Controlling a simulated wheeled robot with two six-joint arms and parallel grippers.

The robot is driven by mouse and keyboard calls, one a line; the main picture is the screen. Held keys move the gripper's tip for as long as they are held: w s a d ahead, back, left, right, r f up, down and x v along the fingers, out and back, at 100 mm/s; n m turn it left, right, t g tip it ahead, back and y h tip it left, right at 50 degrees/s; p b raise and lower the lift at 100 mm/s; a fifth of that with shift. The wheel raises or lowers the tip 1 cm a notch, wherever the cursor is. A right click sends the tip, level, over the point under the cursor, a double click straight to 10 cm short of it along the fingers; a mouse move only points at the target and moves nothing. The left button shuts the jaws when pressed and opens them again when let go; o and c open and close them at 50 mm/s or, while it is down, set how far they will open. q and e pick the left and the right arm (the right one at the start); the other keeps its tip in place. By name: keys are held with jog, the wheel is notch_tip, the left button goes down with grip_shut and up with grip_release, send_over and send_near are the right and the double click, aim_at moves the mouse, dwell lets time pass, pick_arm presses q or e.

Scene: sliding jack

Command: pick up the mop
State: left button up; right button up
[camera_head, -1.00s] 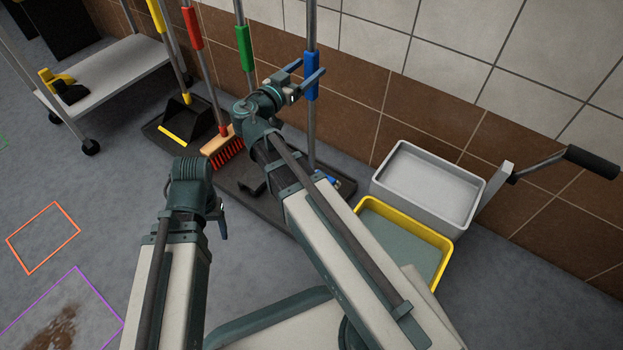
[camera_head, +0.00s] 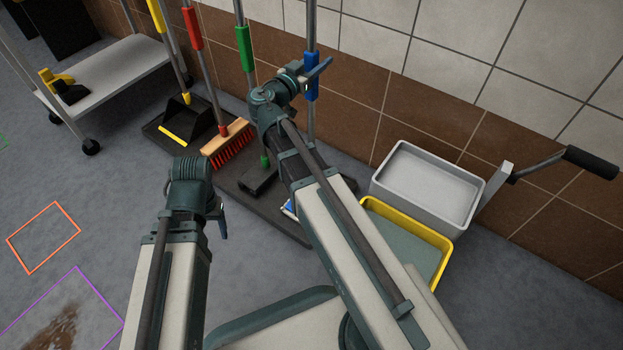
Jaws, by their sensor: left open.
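The mop is most likely the pole with the blue grip (camera_head: 312,89), upright against the tiled wall. A bit of blue and white (camera_head: 289,208) at the left edge of my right arm may be its head; the arm hides most of the lower end. My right gripper (camera_head: 312,75) is at the blue grip, with one finger crossing in front of it. Whether the jaws are closed on it is unclear. My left gripper (camera_head: 222,222) is open and empty, low over the floor at the centre left, well away from the pole.
A green-gripped pole (camera_head: 244,48), a red-bristled broom (camera_head: 228,146) and a yellow-gripped dustpan (camera_head: 186,118) stand left of it on dark trays. A cart (camera_head: 115,70) stands left. Floor at left is open.

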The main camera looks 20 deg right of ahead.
grip_shut()
jog(key=shift+r, duration=0.2)
